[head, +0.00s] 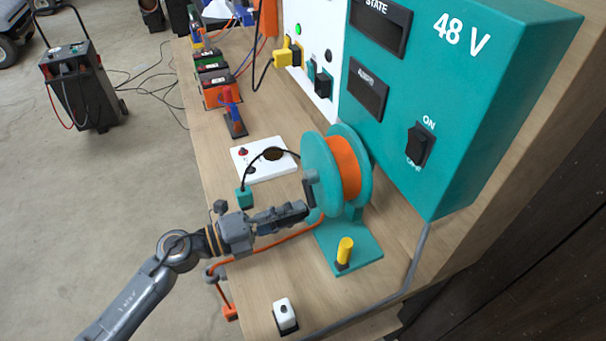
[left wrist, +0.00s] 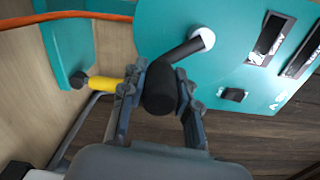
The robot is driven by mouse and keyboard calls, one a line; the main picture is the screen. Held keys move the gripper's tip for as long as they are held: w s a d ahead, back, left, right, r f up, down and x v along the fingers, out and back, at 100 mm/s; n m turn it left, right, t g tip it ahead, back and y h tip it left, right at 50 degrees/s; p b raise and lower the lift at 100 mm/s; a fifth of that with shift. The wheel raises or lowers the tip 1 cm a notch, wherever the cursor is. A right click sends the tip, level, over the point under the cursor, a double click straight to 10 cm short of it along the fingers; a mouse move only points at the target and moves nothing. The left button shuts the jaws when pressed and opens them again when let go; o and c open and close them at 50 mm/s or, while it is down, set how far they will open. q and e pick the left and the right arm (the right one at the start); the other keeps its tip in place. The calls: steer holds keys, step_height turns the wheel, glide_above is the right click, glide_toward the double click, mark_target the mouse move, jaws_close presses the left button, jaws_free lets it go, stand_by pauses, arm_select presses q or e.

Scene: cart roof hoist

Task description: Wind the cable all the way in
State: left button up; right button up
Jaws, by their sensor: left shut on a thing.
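The teal reel (head: 318,170) stands on the bench with orange cable (head: 345,168) wound on its drum. A length of cable (head: 270,243) runs from the reel over the bench's left edge and hangs down to an orange block (head: 231,313). My left gripper (head: 303,212) is at the reel's near side. In the left wrist view, its fingers (left wrist: 160,95) are closed around the black crank knob (left wrist: 160,85). The crank arm (left wrist: 186,50) runs from the knob to a white hub (left wrist: 203,40) on the reel. My right gripper is out of view.
A yellow-topped post (head: 344,252) stands on the reel's base. A teal 48 V box (head: 470,90) is behind the reel. A white panel (head: 264,158) with a black lead, battery blocks (head: 215,88) and a small white switch (head: 285,313) are on the bench. A wheeled charger (head: 83,85) stands on the floor.

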arm_select(q)
steer(key=shift+s+d+r, duration=0.15)
steer(key=shift+s+r, duration=0.15)
steer(key=shift+r, duration=0.2)
steer(key=shift+f, duration=0.1)
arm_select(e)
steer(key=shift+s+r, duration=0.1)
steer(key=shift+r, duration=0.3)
